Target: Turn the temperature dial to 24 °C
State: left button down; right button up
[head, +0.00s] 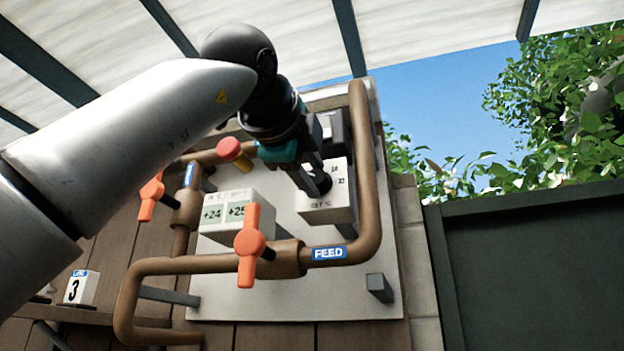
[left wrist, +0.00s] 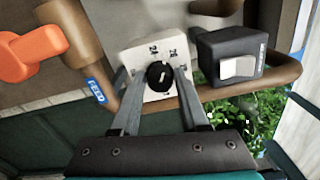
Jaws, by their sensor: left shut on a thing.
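The temperature dial is a black round knob (head: 321,184) on a white box (head: 330,213) with printed marks, at the right of the wall panel. In the left wrist view the knob (left wrist: 159,75) has a pale pointer line, and small numbers are printed on the box (left wrist: 150,42) around it. They are too small to read surely. My left gripper (left wrist: 158,82) has one finger on each side of the knob and is shut on it. In the head view my left gripper (head: 316,182) partly hides the box. My right gripper is not in view.
A white display box (head: 226,212) reads +24 and +25. Orange valve handles (head: 249,245) and a red knob (head: 229,148) sit left of the dial. A brown pipe (head: 366,170) runs around it. A black box with a pale switch (left wrist: 238,67) is beside the dial box.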

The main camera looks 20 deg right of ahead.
pick_arm(q)
jog(key=n+b, duration=0.2)
jog(key=n, duration=0.4)
dwell(0.5)
jog(key=shift+c, duration=2.2)
grip_release()
jog(key=shift+f, duration=0.1)
jog(key=shift+s, duration=0.1)
jog(key=shift+s+a+b, duration=0.25)
jog(key=shift+b, duration=0.05)
jog(key=b+v, duration=0.5)
jog(key=v, duration=0.9)
jog(key=shift+s, duration=0.2)
jog(key=shift+a, duration=0.1)
